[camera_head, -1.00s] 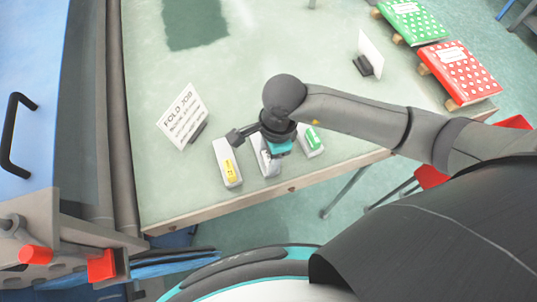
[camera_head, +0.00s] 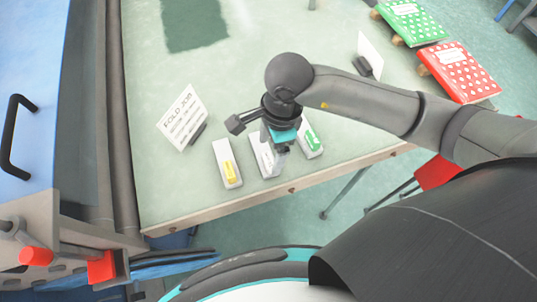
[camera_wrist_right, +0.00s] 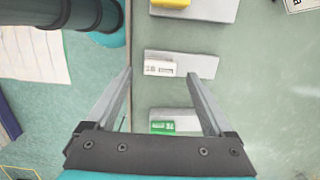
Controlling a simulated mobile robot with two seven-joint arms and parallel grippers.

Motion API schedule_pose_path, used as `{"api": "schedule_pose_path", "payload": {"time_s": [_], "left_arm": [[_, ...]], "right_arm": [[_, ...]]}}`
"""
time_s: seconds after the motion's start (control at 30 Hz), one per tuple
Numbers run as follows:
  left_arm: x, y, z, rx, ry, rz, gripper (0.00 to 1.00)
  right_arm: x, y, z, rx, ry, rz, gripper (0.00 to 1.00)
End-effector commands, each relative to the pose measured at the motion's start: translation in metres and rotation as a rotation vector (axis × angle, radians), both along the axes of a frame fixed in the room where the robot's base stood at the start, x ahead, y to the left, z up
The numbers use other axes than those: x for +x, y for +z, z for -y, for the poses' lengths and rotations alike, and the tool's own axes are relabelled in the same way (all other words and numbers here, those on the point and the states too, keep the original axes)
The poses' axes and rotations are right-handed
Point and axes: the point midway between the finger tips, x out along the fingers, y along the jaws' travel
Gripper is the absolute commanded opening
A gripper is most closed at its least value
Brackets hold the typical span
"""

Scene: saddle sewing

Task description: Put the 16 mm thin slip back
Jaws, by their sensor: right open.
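Three pale blocks lie in a row near the table's front edge. A white slip (camera_wrist_right: 160,68) lies on the middle block (camera_wrist_right: 208,67); its small print is not clearly readable. A yellow slip (camera_head: 230,171) lies on the left block (camera_head: 222,150), and a green slip (camera_head: 312,141) on the right block. My right gripper (camera_wrist_right: 159,73) is open and empty, above the middle and green-slip blocks. In the head view the right gripper (camera_head: 277,150) partly covers the middle block (camera_head: 262,160).
A white printed card (camera_head: 182,118) stands left of the blocks, and another card (camera_head: 370,54) stands at the back right. A red book (camera_head: 460,72) and a green book (camera_head: 412,20) lie at the right. The table (camera_head: 250,60) behind my arm is mostly clear.

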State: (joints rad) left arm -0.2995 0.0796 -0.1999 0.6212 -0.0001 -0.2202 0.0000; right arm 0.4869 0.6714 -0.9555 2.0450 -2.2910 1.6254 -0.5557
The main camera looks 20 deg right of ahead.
Motion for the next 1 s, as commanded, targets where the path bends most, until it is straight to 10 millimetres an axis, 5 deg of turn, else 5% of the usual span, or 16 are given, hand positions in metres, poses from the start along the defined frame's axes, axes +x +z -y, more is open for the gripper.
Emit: {"api": "schedule_pose_path", "payload": {"time_s": [0.2, 0.4, 0.83, 1.0], "left_arm": [[0.000, 0.000, 0.000, 0.000, 0.000, 0.000, 0.00], [0.000, -0.001, 0.000, 0.000, 0.000, 0.000, 0.00], [0.000, -0.001, 0.000, 0.000, 0.000, -0.001, 0.00], [0.000, -0.001, 0.000, 0.000, 0.000, -0.001, 0.00]], "right_arm": [[0.001, 0.048, 0.006, 0.000, 0.001, 0.005, 0.87], [0.001, 0.072, 0.009, 0.000, 0.000, 0.002, 0.87], [0.000, 0.077, 0.008, 0.005, 0.000, -0.001, 0.87], [-0.013, 0.078, -0.025, 0.155, 0.000, -0.041, 0.87]]}}
